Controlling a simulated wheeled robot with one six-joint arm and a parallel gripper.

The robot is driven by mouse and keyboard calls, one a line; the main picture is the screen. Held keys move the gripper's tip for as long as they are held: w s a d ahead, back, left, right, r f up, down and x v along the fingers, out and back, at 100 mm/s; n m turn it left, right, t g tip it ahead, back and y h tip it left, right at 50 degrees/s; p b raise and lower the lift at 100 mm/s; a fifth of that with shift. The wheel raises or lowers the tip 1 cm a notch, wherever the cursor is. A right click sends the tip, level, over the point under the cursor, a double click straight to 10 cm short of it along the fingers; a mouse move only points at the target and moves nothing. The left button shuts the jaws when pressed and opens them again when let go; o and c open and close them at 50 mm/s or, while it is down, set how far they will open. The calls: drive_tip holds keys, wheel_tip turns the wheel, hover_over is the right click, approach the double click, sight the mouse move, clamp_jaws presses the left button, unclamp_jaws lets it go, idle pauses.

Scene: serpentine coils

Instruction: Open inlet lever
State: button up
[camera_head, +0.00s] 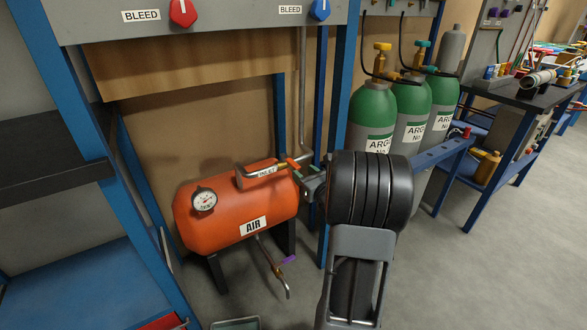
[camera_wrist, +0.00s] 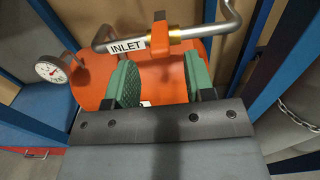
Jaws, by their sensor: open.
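The inlet lever (camera_wrist: 182,33) is an orange handle on the pipe beside the white INLET label (camera_wrist: 126,48), above the orange air tank (camera_head: 222,215). In the head view the lever (camera_head: 293,163) shows small at the tank's top right, close to my gripper (camera_head: 303,168). In the wrist view my gripper (camera_wrist: 162,82) has its two green-padded fingers spread apart with nothing between them but the tank surface behind. The lever lies beyond the fingertips, roughly centred between them. I cannot tell whether a finger touches it.
A round gauge (camera_head: 204,199) sits on the tank's left and a purple-handled drain valve (camera_head: 287,260) hangs below. Blue frame posts (camera_head: 340,110) stand close by. Green argon cylinders (camera_head: 375,115) stand to the right. The floor at right is clear.

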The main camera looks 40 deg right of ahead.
sight(288, 160)
drive_tip(key=shift+w+d+b, duration=0.15)
drive_tip(key=shift+w+b, duration=0.4)
drive_tip(key=shift+w, duration=2.85)
drive_tip(key=shift+c, duration=0.3)
clamp_jaws()
